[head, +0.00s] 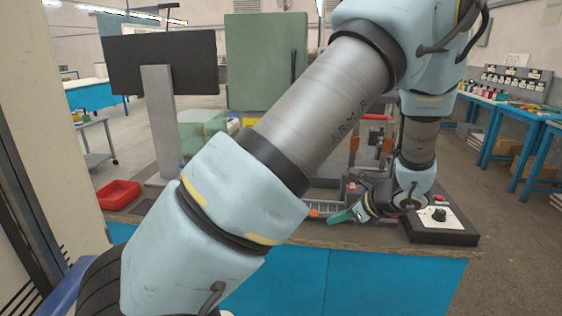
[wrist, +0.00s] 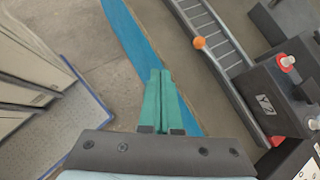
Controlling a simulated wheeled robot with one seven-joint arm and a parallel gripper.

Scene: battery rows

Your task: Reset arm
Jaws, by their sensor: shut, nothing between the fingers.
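My gripper (head: 343,216) is low over the front part of the workbench (head: 397,237), its green fingers pointing left. In the wrist view the green fingers (wrist: 160,100) are together with nothing between them. Beyond their tips are the blue bench edge (wrist: 130,30) and the grey floor. My arm crosses the head view from lower left to upper right and hides much of the bench middle.
A rail with an orange ball (wrist: 199,43) runs beside the gripper. A black block labelled Y2 (wrist: 268,102) stands at its right. A control box with a black knob (head: 439,214) sits at the bench's right end. A red tray (head: 117,195) and a monitor (head: 160,62) are at left.

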